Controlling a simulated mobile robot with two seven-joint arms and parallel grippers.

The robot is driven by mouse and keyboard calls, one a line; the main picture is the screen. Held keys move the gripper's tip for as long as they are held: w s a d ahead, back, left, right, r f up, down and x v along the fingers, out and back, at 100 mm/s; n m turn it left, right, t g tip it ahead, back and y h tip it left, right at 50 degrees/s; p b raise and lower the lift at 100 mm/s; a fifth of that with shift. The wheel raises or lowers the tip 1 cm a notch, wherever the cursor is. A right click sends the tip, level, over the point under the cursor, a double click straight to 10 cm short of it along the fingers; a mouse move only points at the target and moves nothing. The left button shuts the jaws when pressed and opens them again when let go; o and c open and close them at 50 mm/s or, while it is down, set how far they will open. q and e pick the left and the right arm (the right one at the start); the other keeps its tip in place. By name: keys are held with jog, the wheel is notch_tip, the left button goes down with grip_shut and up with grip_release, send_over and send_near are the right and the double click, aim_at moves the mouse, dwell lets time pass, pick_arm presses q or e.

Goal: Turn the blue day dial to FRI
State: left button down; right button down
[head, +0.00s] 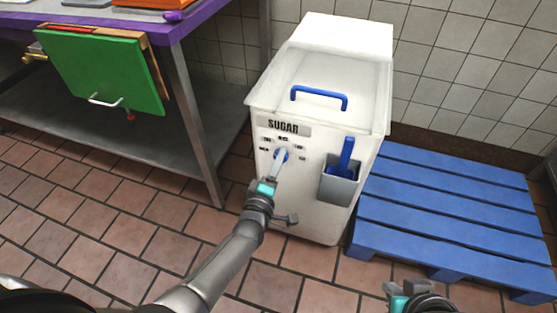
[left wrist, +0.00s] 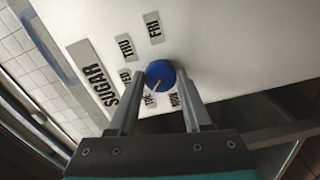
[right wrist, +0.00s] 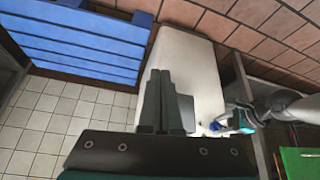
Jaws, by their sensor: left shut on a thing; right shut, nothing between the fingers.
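The blue day dial (left wrist: 160,74) is on the front of the white sugar bin (head: 300,215). Labels MON, TUE, WED, THU and FRI (left wrist: 153,27) ring it. Its pale pointer mark appears to aim toward TUE (left wrist: 149,100). My left gripper (left wrist: 163,78) is shut on the dial, one finger on each side. In the head view the dial (head: 281,155) is partly hidden by my left gripper (head: 279,161). My right gripper (right wrist: 160,77) is shut and empty, away from the dial; it shows at the bottom of the head view (head: 408,288).
A grey holder (head: 340,187) with a blue scoop (head: 346,155) hangs right of the dial. The bin lid has a blue handle (head: 319,96). A blue pallet (head: 450,215) lies to the right. A purple-edged table (head: 185,30) with a hanging green board (head: 100,75) stands left.

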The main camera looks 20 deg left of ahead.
pick_arm(q)
jog(key=m+p, duration=0.1)
jog(key=m, duration=2.8)
jog(key=shift+a, duration=0.1)
pick_arm(e)
jog(key=shift+s+d+f+g+h, duration=0.15)
jog(key=shift+s+d+f+g, duration=0.15)
jog(key=shift+f, duration=0.15)
jog(key=shift+s+d+f+g+h, duration=0.2)
jog(key=shift+d+f+g, duration=0.1)
jog(key=shift+f, duration=0.1)
jog(key=shift+r, duration=0.1)
pick_arm(q)
jog(key=shift+c, duration=1.7)
grip_release()
